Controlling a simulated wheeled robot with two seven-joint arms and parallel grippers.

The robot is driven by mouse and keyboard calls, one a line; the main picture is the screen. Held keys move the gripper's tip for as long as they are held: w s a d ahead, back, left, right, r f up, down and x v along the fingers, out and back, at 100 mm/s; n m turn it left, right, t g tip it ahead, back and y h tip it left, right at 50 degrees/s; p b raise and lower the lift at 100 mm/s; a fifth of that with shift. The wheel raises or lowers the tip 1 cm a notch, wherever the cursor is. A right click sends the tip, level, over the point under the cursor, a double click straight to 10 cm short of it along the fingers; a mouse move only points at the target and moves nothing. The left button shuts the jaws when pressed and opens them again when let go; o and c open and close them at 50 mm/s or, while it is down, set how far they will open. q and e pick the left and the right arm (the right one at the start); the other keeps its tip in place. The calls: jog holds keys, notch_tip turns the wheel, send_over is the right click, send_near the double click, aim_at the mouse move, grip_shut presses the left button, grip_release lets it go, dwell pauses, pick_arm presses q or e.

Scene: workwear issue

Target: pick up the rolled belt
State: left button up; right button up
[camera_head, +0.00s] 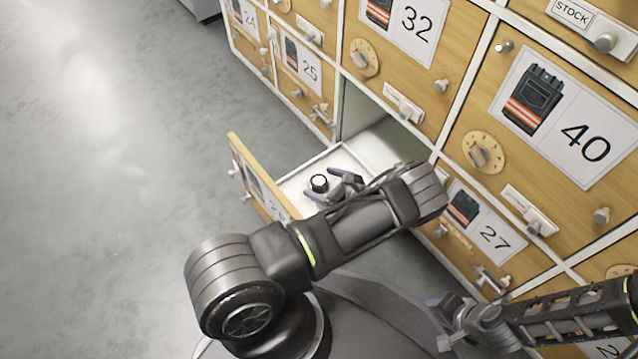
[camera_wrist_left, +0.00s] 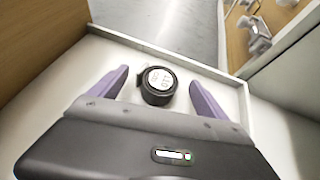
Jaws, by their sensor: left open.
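The rolled belt (camera_head: 319,183) is a small black coil with a white round label on top. It lies in an open white drawer (camera_head: 292,186) with a wooden front. In the left wrist view the belt (camera_wrist_left: 158,86) sits between and just beyond the two purple fingertips, with a gap to each. My left gripper (camera_head: 326,185) is open and empty, reaching into the drawer beside the belt. My right gripper (camera_head: 447,322) is at the lower right, away from the drawer; its fingers are too unclear to judge.
The drawer's wooden front (camera_head: 258,182) and low white walls surround the belt. A cabinet of numbered compartments with knobs and latches, such as door 40 (camera_head: 572,120) and door 27 (camera_head: 480,225), stands close on the right. The grey floor (camera_head: 110,150) on the left is clear.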

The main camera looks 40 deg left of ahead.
aim_at(323, 183)
pick_arm(q)
jog(key=c, duration=1.6)
notch_tip(323, 183, up, 10)
jog(key=p, duration=0.5)
